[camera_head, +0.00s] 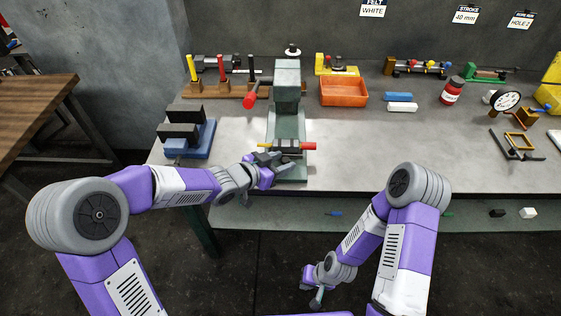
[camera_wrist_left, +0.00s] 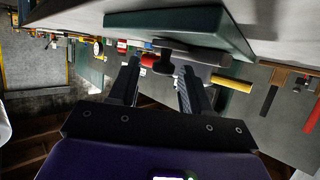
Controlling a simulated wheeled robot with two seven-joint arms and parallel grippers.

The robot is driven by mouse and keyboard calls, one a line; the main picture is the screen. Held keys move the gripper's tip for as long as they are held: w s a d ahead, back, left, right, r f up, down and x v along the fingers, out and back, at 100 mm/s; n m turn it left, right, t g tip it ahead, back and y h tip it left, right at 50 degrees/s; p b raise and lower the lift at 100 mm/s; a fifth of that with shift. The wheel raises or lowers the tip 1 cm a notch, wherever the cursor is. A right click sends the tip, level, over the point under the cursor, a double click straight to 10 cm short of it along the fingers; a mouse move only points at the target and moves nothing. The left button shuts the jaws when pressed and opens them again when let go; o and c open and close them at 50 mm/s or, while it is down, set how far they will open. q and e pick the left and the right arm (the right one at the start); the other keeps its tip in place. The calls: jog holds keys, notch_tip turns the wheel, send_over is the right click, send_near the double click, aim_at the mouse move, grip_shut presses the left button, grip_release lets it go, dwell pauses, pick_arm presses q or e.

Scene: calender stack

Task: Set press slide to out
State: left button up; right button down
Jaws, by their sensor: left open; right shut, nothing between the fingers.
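The grey-green press (camera_head: 288,80) stands at the table's front middle. Its slide is low on the base, with a red end (camera_head: 309,146) to the right and a yellow end (camera_head: 264,146) to the left. In the left wrist view, which is upside down, the red end (camera_wrist_left: 149,61) and the yellow end (camera_wrist_left: 232,83) flank a dark knob (camera_wrist_left: 172,50). My left gripper (camera_head: 284,160) is open at the slide's front, with the knob between or just beyond its fingertips; contact cannot be told. My right gripper (camera_head: 318,298) is shut and empty, low in front of the table.
A red-tipped lever (camera_head: 250,98) sticks out from the press's left side. A blue-based block stand (camera_head: 190,138) is to the left, and an orange tray (camera_head: 343,91) is behind right. The tabletop right of the press (camera_head: 390,150) is clear.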

pick_arm(q)
jog(key=p+v, duration=0.2)
jog(key=v, duration=0.4)
jog(key=shift+s+a+r+p, duration=0.1)
jog(key=shift+a+r+p, duration=0.05)
jog(key=shift+p, duration=0.15)
jog(key=shift+s+a+r, duration=0.1)
jog(key=shift+s+a, duration=0.3)
